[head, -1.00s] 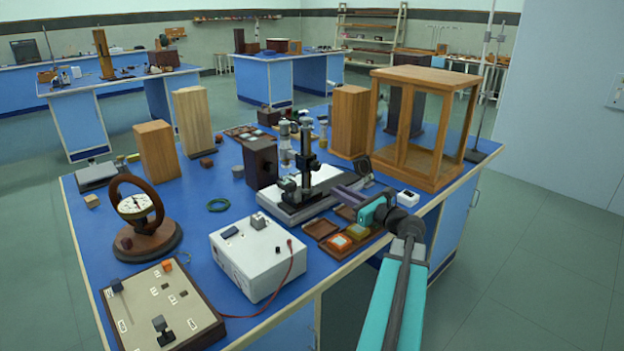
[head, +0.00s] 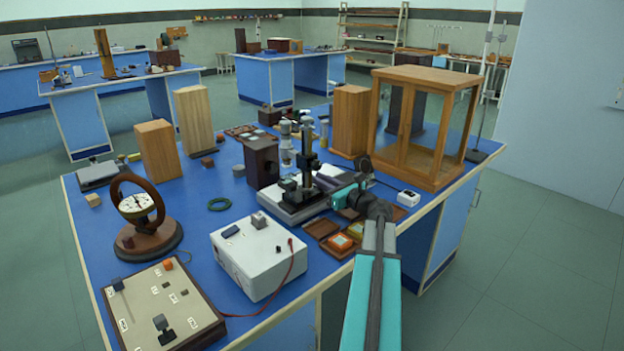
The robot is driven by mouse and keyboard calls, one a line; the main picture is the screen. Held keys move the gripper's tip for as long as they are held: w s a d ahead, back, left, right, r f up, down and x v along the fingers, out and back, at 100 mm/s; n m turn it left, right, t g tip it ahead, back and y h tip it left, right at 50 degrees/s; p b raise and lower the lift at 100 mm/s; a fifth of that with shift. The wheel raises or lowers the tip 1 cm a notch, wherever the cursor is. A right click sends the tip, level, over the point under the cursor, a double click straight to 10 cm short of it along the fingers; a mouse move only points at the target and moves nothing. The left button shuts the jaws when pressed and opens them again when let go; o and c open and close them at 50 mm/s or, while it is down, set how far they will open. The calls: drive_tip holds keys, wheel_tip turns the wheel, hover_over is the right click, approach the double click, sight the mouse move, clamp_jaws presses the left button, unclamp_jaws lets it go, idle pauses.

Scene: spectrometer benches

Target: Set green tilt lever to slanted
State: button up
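I cannot make out a green tilt lever in the head view. A dark stand instrument with a column (head: 309,165) and a pale base (head: 275,208) stands mid-bench; any small lever on it is too small or hidden to tell. My gripper (head: 334,200) is at the right end of this instrument, just behind my teal wrist. Its fingers are mostly hidden, so I cannot tell whether it is open or shut, or whether it touches anything.
A white box (head: 258,258) with a red cable and a switch panel (head: 165,310) stand at front left. A glazed wooden case (head: 428,120) stands at back right.

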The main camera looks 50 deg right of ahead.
drive_tip(key=shift+w, duration=1.5)
drive_tip(key=shift+c, duration=0.2)
clamp_jaws()
drive_tip(key=p, duration=0.3)
drive_tip(key=shift+r+g, duration=0.3)
drive_tip(key=shift+r, duration=0.1)
drive_tip(key=r+g+p, duration=0.1)
drive_tip(key=g+p, duration=0.1)
drive_tip(key=p, duration=0.5)
drive_tip(key=shift+w+p, duration=0.15)
drive_tip(key=shift+p, duration=0.15)
drive_tip(key=shift+f+p, duration=0.1)
drive_tip(key=shift+p, duration=0.35)
drive_tip(key=shift+o, duration=0.2)
unclamp_jaws()
drive_tip(key=shift+d, duration=0.1)
